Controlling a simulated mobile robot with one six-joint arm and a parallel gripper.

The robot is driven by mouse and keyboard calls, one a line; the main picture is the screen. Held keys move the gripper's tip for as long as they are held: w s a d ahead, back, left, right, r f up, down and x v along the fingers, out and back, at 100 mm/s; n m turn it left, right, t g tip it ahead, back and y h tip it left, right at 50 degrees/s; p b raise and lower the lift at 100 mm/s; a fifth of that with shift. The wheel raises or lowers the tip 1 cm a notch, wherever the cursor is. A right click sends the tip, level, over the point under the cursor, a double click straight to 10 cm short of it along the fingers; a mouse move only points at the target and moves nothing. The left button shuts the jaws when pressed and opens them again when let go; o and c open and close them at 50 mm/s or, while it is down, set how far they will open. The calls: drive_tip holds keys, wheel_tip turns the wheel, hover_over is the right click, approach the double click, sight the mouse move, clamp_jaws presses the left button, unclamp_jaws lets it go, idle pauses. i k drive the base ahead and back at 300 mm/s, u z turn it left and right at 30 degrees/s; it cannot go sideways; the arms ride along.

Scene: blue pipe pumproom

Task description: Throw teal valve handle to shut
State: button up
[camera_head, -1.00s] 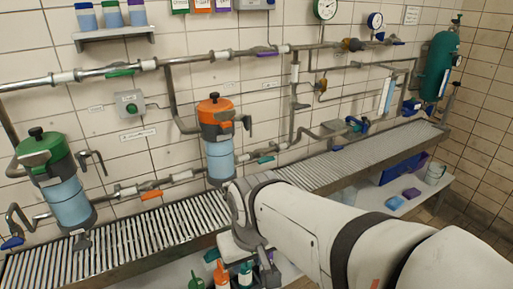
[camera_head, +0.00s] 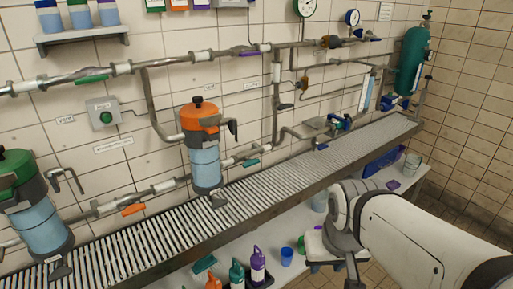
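The teal valve handle (camera_head: 251,162) is a small flat lever on the lower pipe, just right of the filter with the orange lid (camera_head: 203,150). It lies roughly along the pipe, slightly tilted, and nothing touches it. My gripper (camera_head: 350,272) is at the lower right, in front of the conveyor and well apart from the handle. It points down; its fingertips are too unclear to tell whether it is open or shut.
Other levers are green (camera_head: 91,79), purple (camera_head: 250,53) and orange (camera_head: 133,210). A roller conveyor (camera_head: 270,185) runs along the wall below the pipes. A lower shelf holds bottles (camera_head: 258,266) and a blue cup (camera_head: 287,256). Open space lies above the conveyor's middle.

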sight(250, 162)
drive_tip(key=u, duration=0.05)
drive_tip(key=i, duration=1)
drive_tip(key=z, duration=0.05)
